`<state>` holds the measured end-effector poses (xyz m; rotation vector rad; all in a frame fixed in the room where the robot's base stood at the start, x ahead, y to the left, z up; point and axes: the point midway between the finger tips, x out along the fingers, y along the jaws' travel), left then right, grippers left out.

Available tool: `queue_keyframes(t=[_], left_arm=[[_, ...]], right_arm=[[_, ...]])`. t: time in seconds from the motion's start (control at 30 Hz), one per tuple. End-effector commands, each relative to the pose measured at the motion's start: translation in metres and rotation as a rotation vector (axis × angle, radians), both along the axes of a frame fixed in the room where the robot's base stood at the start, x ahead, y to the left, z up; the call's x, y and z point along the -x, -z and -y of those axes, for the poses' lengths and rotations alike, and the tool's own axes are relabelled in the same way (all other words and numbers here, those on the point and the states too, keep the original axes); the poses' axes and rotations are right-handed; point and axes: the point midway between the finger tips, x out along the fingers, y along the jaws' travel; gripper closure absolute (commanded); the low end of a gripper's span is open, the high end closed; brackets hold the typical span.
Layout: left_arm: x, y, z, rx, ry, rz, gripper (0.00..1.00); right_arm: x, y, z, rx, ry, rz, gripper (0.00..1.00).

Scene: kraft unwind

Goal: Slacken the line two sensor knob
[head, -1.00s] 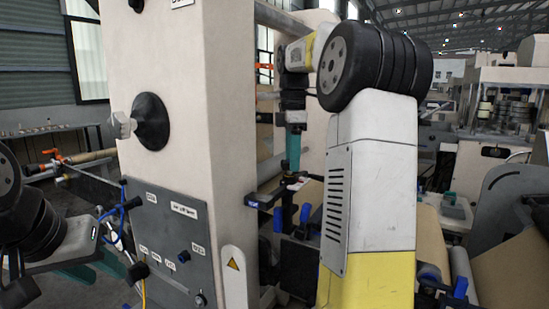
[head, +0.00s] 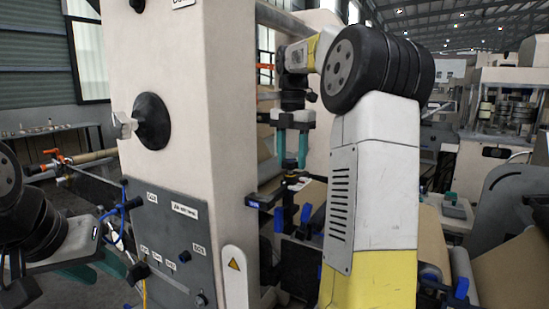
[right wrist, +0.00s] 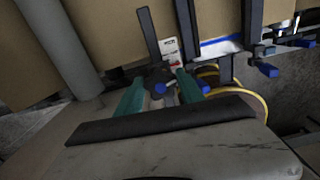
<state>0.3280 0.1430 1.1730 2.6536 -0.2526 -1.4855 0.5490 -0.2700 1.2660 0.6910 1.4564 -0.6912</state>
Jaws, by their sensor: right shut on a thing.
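My right gripper (head: 292,160) points down at the sensor bracket (head: 262,204) beside the cream column, its two teal fingers side by side. In the right wrist view my right gripper (right wrist: 160,92) has its fingers on both sides of a small dark knob (right wrist: 157,79), shut on it. The fingers and the bracket partly hide the knob, and its markings cannot be read. A white and red label (right wrist: 170,48) lies just beyond it. My left gripper (head: 97,267) is at the lower left near the grey control panel, its teal fingers apart, empty and partly hidden.
The cream column (head: 190,100) carries a black round knob (head: 152,121) and the grey panel (head: 172,235). Blue-ended clamps (head: 306,213) stand close below the right gripper. A kraft paper web (right wrist: 100,35) and a grey roller (right wrist: 58,45) lie beyond it.

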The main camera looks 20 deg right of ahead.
Motion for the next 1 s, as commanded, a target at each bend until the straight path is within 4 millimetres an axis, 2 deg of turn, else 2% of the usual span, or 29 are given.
queue_keyframes(t=[0.3, 0.83, 0.87, 0.93, 1.0], left_arm=[[0.0, 0.0, 0.0, 0.0, 0.0, 0.0, 0.64], [0.0, 0.0, 0.0, 0.0, 0.0, 0.0, 0.64], [0.0, 0.0, 0.0, 0.0, 0.0, 0.0, 0.64], [0.0, 0.0, 0.0, 0.0, 0.0, 0.0, 0.64], [0.0, 0.0, 0.0, 0.0, 0.0, 0.0, 0.64]], right_arm=[[-0.0005, 0.0038, -0.0008, -0.002, -0.113, -0.008, 0.96], [-0.0006, 0.0039, -0.0013, -0.003, -0.133, -0.009, 0.96], [-0.0007, 0.0038, -0.0012, -0.003, -0.133, -0.009, 0.5], [-0.0006, 0.0034, -0.0011, -0.003, -0.132, -0.008, 0.36], [-0.0007, 0.0026, -0.0011, -0.002, -0.132, -0.006, 0.33]])
